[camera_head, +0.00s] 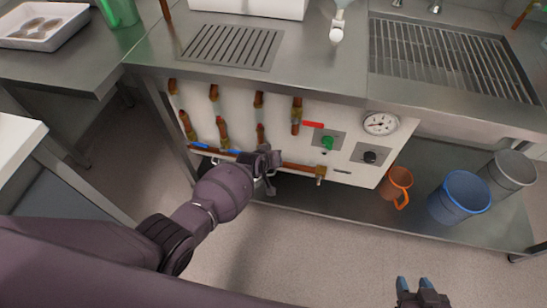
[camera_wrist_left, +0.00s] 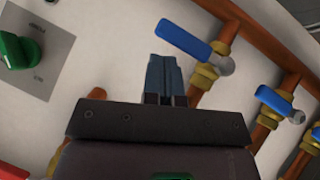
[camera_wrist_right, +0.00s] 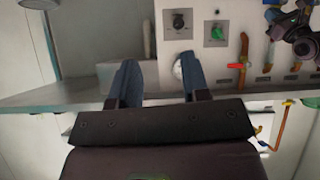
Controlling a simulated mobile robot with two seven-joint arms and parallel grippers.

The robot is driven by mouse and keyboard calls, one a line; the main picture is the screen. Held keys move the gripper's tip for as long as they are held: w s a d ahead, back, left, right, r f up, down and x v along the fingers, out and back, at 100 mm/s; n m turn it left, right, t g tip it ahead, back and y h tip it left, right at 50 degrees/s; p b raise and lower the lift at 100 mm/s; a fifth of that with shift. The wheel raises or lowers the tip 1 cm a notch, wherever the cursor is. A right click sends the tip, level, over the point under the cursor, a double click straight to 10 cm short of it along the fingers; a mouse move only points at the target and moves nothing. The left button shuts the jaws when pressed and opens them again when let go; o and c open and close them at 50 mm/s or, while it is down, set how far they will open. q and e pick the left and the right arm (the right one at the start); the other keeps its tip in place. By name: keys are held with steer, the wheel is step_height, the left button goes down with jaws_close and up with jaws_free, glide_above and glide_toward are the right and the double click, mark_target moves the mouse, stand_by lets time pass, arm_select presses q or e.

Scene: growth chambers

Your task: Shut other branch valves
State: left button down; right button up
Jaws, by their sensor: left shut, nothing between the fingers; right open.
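The white valve panel (camera_head: 240,115) under the bench carries several vertical copper branch pipes. Two blue valve handles, the far-left one (camera_head: 199,146) and its neighbour (camera_head: 232,151), lie crosswise to their pipes. In the left wrist view, a near blue handle (camera_wrist_left: 183,42) and a second one (camera_wrist_left: 274,100) sit crosswise on brass valves; a third (camera_wrist_left: 314,138) is partly cut off. A red handle (camera_head: 313,125) lies horizontally by the rightmost pipe. My left gripper (camera_head: 270,160) is shut and empty, its fingertips (camera_wrist_left: 165,62) just beside the near blue handle. My right gripper (camera_head: 422,284) is open and empty, away from the panel.
A green knob (camera_head: 328,142), a black knob (camera_head: 370,157) and a round gauge (camera_head: 380,124) are right of the pipes. An orange jug (camera_head: 396,184), a blue bucket (camera_head: 460,196) and a grey bucket (camera_head: 509,172) stand on the lower shelf. The bench edge overhangs the panel.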

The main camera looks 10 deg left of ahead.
arm_select(q)
steer(key=s+r+p, duration=0.7)
steer(key=r, duration=0.4)
steer(key=shift+a+r+p, duration=0.15)
steer(key=shift+a+p, duration=0.05)
steer(key=shift+p, duration=0.1)
arm_select(e)
steer(key=shift+t, duration=0.3)
steer(key=r, duration=0.1)
steer(key=s+r, duration=0.1)
steer(key=r, duration=0.3)
steer(key=shift+s+d+r, duration=0.15)
steer(key=shift+s+d, duration=0.1)
